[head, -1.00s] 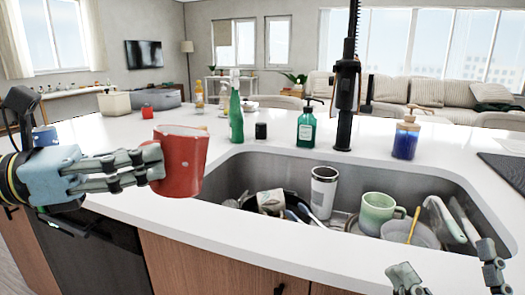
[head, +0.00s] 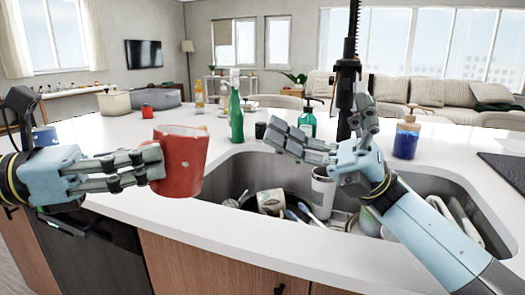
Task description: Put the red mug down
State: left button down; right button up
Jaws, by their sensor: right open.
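The red mug (head: 184,165) is upright at the left of the head view, in front of the counter's near edge. My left gripper (head: 150,163) has its fingers against the mug's left side and holds it; the handle is hidden. My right gripper (head: 335,135) is open and empty over the far side of the sink, well to the right of the mug. The white countertop (head: 105,145) lies behind and beside the mug.
The sink (head: 240,178) holds a steel tumbler (head: 322,190), a patterned cup (head: 270,201) and other dishes. A green bottle (head: 236,118), a teal soap bottle (head: 307,121) and a blue bottle (head: 406,138) stand behind it. The counter left of the green bottle has clear room.

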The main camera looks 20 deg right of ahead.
aim_at(187, 161)
jog(key=w+a+f+n+t+h, duration=0.1)
jog(key=w+a+f+n+h, duration=0.2)
jog(key=w+f+n+h, duration=0.55)
jog(key=shift+m, duration=0.35)
jog(key=a, duration=0.4)
jog(key=w+a, duration=0.1)
jog(key=a, duration=0.3)
jog(key=a+r, duration=0.1)
jog(key=a, duration=0.3)
jog(key=shift+w+a, duration=0.15)
jog(key=shift+w, duration=0.15)
jog(key=shift+c, duration=0.4)
jog(key=c, duration=1.4)
pick_arm(q)
jog(key=c, duration=1.6)
grip_release()
pick_arm(e)
jog(key=shift+o, duration=0.2)
pick_arm(q)
jog(key=shift+o, duration=0.2)
jog(key=shift+a, duration=0.15)
